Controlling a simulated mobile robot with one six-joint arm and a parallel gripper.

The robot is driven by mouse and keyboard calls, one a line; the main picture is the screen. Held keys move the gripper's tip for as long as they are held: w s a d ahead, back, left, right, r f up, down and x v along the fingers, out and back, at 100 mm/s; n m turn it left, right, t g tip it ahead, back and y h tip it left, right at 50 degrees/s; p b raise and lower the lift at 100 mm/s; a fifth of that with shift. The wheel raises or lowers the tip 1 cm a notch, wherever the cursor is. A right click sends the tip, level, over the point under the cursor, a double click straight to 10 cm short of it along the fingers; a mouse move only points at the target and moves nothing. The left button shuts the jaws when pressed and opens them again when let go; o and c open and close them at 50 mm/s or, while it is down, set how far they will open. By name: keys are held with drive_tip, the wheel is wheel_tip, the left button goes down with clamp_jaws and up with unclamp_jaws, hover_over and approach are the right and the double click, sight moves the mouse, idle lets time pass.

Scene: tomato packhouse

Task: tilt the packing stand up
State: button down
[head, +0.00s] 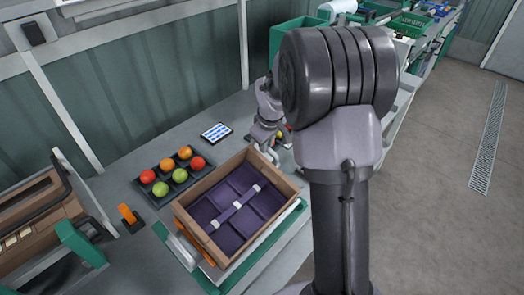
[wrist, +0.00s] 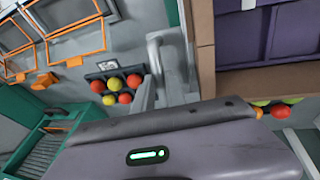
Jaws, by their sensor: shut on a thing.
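The packing stand shows as a white and green-edged base (head: 270,248) with a grey bar at its left front, in the head view. My gripper (head: 270,155) is at the crate's far right corner. In the wrist view a bent grey handle (wrist: 154,44) stands beside the crate's wooden wall (wrist: 204,50). My gripper is shut on this handle; the contact is mostly hidden by my wrist housing.
A black tray (head: 155,198) of red, orange and green tomatoes lies left of the crate. A tablet (head: 216,132) lies behind it. An orange-handled tool (head: 129,216) and a brown rack (head: 35,215) stand left. Green crates (head: 290,42) are at the back. Open floor lies right.

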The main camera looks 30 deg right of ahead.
drive_tip(key=shift+r, duration=0.1)
drive_tip(key=c, duration=1.4)
unclamp_jaws()
drive_tip(key=shift+o, duration=0.2)
drive_tip(key=shift+r, duration=0.1)
drive_tip(key=p+v, duration=0.6)
drive_tip(key=v, duration=1.1)
drive_tip(key=shift+s, duration=0.25)
drive_tip(key=shift+d, duration=0.1)
